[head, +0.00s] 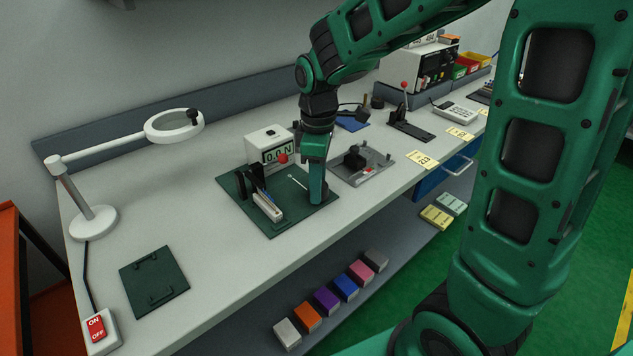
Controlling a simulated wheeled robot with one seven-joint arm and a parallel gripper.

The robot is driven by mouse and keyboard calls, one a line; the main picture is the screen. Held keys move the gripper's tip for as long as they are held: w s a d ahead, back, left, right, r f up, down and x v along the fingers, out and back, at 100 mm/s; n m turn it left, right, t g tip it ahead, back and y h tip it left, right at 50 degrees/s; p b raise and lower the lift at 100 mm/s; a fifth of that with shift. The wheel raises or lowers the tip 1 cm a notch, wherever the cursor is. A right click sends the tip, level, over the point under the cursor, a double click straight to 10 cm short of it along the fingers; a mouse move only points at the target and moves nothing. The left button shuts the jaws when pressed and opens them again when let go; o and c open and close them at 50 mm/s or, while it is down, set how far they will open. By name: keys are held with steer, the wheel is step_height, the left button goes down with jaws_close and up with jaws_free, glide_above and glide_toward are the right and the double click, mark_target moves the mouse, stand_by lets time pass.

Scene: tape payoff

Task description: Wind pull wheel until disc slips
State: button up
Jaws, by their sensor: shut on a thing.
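A dark green base plate (228,184) on the bench carries the tape payoff rig. At its back stands a white force gauge (265,137) reading 0.0 N. A red ball knob (283,158) is in front of the gauge. A black upright stand (250,182) and a white block with a blue edge (268,207) sit on the left part. A thin white strip (297,182) runs toward my gripper. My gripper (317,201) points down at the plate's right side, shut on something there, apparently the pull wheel. My gripper hides the wheel and its own fingertips.
Right of the plate is a grey fixture (345,175) with a black knob. Left are a magnifier lamp (173,125), a small dark green plate (153,279) and a red switch (97,328). Bare bench lies between. Coloured boxes (326,301) sit on the lower shelf.

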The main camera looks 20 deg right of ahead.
steer(key=m, duration=0.6)
steer(key=shift+w+d+r, duration=0.1)
steer(key=shift+w+d, duration=0.05)
steer(key=shift+w, duration=0.05)
steer(key=m, duration=0.5)
stand_by(0.4)
steer(key=o, duration=0.9)
steer(key=shift+o, duration=0.7)
